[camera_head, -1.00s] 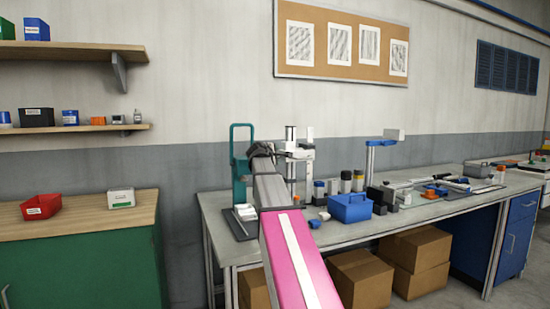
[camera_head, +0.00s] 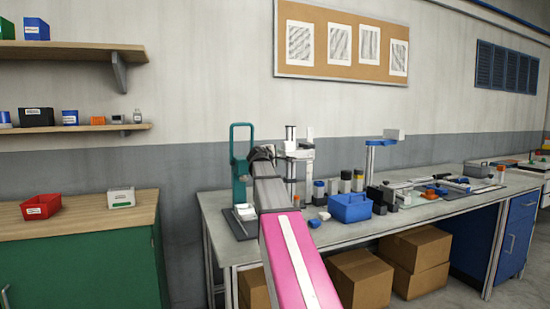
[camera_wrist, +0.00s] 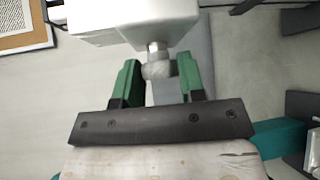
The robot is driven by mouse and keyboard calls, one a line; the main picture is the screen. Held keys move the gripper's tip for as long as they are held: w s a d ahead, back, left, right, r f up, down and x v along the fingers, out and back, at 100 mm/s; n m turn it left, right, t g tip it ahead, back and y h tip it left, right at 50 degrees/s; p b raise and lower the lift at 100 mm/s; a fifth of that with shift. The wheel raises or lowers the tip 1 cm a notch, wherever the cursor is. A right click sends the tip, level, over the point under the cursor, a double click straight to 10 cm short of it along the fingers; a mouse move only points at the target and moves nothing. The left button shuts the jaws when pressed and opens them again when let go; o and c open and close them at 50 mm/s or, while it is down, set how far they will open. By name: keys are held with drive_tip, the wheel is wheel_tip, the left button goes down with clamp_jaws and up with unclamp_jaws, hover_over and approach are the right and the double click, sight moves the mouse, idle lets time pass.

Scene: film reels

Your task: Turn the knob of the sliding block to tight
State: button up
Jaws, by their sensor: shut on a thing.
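The knob (camera_wrist: 158,69) is a small grey metal cylinder on a short shaft in the wrist view. The shaft enters the white sliding block (camera_wrist: 130,22) at the top of that view. My gripper (camera_wrist: 158,66) has its green fingers on either side of the knob and is shut on it. In the head view, a white block (camera_head: 299,150) sits on upright posts at the back of the bench, just right of my arm's end. My fingers and the knob are hidden there. I see no mark that shows how tight the knob is.
A teal upright frame (camera_head: 239,165) stands close to the left of my arm's end. A blue basket (camera_head: 350,209), bottles and small parts stand to the right on the grey bench (camera_head: 395,219). Cardboard boxes (camera_head: 360,279) lie beneath. A wooden counter (camera_head: 90,226) is at left.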

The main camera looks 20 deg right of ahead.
drive_tip(key=o, duration=0.9)
drive_tip(key=v, duration=1)
drive_tip(key=shift+s+a+r, duration=0.1)
drive_tip(key=shift+s+a, duration=0.15)
drive_tip(key=shift+s, duration=0.1)
